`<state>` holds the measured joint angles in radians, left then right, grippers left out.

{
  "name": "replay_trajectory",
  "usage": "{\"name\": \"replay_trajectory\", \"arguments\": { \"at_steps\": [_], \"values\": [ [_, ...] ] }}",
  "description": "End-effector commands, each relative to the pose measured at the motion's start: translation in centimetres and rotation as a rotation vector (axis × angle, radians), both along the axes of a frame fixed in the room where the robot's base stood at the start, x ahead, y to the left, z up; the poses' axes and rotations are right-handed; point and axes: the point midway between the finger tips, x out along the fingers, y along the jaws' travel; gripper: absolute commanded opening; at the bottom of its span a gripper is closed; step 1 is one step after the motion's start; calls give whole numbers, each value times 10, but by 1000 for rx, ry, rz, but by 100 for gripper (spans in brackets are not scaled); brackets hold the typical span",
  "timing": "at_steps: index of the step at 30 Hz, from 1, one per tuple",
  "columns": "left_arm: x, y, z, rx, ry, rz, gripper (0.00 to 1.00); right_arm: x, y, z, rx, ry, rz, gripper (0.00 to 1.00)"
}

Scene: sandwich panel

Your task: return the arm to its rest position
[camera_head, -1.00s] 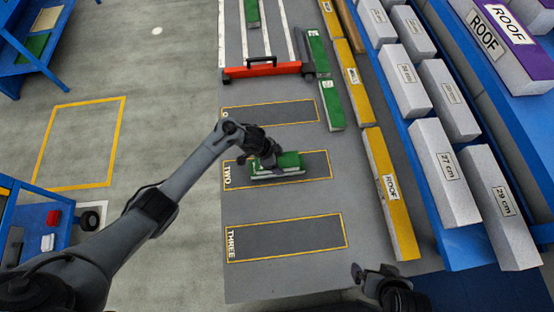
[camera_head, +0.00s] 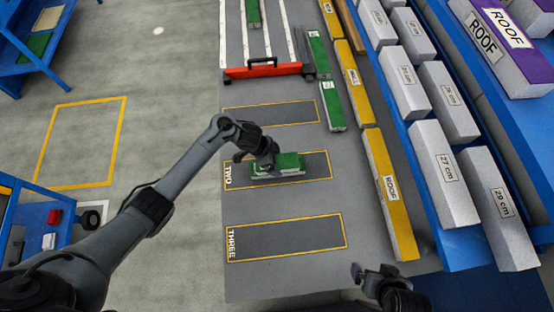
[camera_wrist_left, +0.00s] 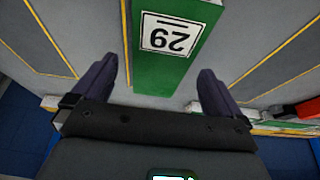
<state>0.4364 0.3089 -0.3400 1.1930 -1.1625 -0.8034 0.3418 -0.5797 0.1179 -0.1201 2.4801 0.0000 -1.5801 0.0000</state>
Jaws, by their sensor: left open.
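My left gripper (camera_head: 262,160) is over the outlined area marked TWO (camera_head: 317,168) on the grey table. In the left wrist view its two dark fingers (camera_wrist_left: 157,92) are apart, with nothing between the tips. A green-topped panel (camera_head: 290,161) lies in area TWO, just beyond the gripper. In the left wrist view a green panel (camera_wrist_left: 168,80) with a label reading 29 lies in front of the open fingers. My right gripper (camera_head: 375,280) is at the bottom edge, and I cannot tell its jaw state.
Area THREE (camera_head: 287,238) and the area above TWO (camera_head: 270,112) are empty. A red bar with a black handle (camera_head: 262,70) crosses the table's far part. A blue cart (camera_head: 50,235) stands left.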

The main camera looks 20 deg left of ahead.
Motion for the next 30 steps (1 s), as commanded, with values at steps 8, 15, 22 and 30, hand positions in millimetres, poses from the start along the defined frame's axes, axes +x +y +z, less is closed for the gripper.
{"name": "replay_trajectory", "arguments": {
  "at_steps": [8, 15, 22, 30],
  "values": [
    [-9, 17, 47, 2, -2, 0, 100, 0, 0, 17, 1, 0, -1, 100],
    [-13, 25, 68, 2, -1, 2, 100, 0, 0, 23, 1, 0, -1, 100],
    [-19, 17, 68, 7, -34, 20, 100, 0, 0, 23, 0, 0, 0, 100],
    [-51, -12, 67, 39, -175, 192, 100, 0, -1, 23, -4, 0, 3, 100]
  ]
}}
